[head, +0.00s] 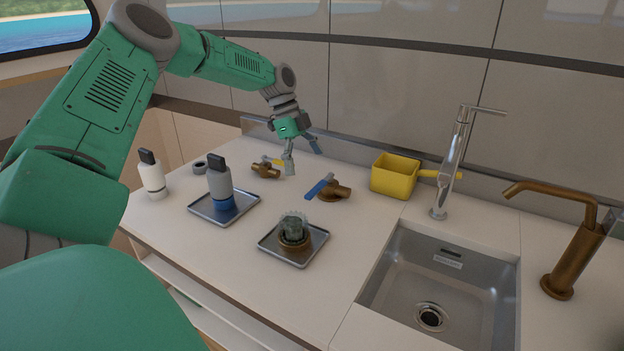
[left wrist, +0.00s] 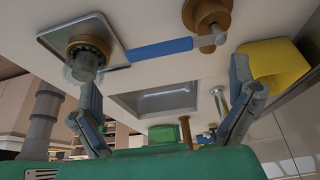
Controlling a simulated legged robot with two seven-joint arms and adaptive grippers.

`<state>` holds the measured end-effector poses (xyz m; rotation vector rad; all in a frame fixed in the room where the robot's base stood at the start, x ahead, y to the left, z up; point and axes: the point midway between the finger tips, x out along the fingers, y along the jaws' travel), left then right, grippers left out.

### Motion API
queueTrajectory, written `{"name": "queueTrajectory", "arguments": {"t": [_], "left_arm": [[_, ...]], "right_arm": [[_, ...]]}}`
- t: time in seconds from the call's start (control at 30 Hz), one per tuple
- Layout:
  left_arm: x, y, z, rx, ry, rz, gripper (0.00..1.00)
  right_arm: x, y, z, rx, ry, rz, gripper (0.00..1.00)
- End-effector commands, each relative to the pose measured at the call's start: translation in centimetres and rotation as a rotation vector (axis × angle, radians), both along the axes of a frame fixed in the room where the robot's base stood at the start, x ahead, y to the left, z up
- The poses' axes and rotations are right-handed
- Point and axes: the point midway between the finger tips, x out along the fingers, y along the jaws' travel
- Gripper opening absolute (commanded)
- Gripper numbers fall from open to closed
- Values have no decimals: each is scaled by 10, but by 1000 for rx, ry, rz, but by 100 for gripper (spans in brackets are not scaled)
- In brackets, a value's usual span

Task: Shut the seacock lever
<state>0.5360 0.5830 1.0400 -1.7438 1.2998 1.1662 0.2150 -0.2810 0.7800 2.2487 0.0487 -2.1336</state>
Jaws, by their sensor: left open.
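A brass valve (head: 338,190) with a blue lever (head: 318,187) is on the counter near the middle. In the left wrist view, the blue lever (left wrist: 160,50) sticks out sideways from the brass body (left wrist: 208,16). My left gripper (head: 303,160) is open and empty, above the counter between the two valves. In the left wrist view its fingers (left wrist: 165,82) are spread wide, with the blue lever showing beyond the gap. My right gripper is not in view.
A tray (head: 265,247) holds a strainer-like fitting (head: 294,230) in front of the blue lever. Another tray (head: 240,212) holds a grey bottle (head: 220,180). A yellow bailer (head: 393,177), a tap (head: 447,170) and the sink (head: 400,290) are to the right. A white bottle (head: 152,177) is left.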

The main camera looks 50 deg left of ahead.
Motion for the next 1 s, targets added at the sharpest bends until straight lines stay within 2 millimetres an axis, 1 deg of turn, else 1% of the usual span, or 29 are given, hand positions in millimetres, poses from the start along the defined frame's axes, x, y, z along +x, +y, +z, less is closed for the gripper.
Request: {"name": "queueTrajectory", "arguments": {"t": [0.03,0.13,0.2,0.33,0.47,1.0], "left_arm": [[0,5,11,1,-4,2,100],[-2,12,27,0,-1,2,100],[-3,16,35,0,1,2,100],[-5,20,45,0,2,1,100],[-5,22,49,-1,3,0,100],[-5,21,48,-1,3,0,100]], "right_arm": [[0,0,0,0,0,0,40],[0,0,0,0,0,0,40],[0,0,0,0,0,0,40],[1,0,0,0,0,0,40],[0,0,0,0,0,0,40],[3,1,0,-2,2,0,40]]}}
